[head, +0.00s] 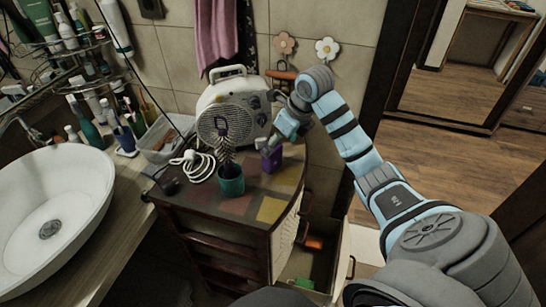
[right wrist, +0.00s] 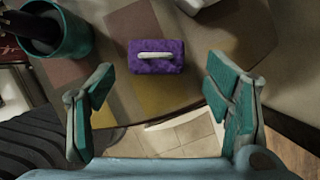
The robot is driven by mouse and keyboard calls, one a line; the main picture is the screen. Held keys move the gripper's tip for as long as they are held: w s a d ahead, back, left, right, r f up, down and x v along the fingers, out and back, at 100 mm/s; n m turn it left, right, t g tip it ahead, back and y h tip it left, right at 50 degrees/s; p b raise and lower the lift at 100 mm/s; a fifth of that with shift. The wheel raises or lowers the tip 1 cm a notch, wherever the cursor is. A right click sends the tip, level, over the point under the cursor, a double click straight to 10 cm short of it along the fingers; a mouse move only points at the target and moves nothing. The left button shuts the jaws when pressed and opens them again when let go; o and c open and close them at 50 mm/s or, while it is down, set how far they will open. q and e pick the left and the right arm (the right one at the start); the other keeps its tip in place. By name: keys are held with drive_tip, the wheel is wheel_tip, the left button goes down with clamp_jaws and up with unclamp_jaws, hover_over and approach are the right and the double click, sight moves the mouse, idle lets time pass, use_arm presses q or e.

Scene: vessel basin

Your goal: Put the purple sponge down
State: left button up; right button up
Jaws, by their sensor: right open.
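The purple sponge (right wrist: 145,66) lies on the patchwork cabinet top in the right wrist view, with a pale strip across its upper face. It also shows in the head view (head: 271,161), near the cabinet's right side. My right gripper (right wrist: 158,95) is open and empty. Its two teal-padded fingers are spread wide, and the sponge lies beyond the gap between them, apart from both. In the head view the right gripper (head: 277,143) is just above and beside the sponge, partly hidden by its own wrist. My left gripper is not in view.
On the cabinet (head: 228,216) stand a teal cup (head: 231,182) with a brush, a coiled white cable (head: 193,167) and a pale radio-like box (head: 233,108). A white basin (head: 50,215) is at the left. An open drawer (head: 318,262) is below right.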

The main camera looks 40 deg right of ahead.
drive_tip(key=x, duration=0.5)
drive_tip(key=shift+w+a+r, duration=0.1)
drive_tip(key=shift+w+a, duration=0.15)
drive_tip(key=shift+w, duration=0.1)
drive_tip(key=shift+s+r, duration=0.1)
drive_tip(key=shift+s, duration=0.2)
drive_tip(key=shift+c, duration=1.4)
drive_tip(key=shift+r, duration=0.1)
drive_tip(key=shift+c, duration=1.4)
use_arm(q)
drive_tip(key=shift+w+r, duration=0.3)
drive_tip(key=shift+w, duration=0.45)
use_arm(e)
drive_tip(key=c, duration=0.6)
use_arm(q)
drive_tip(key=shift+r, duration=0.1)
use_arm(e)
drive_tip(key=shift+o, duration=0.2)
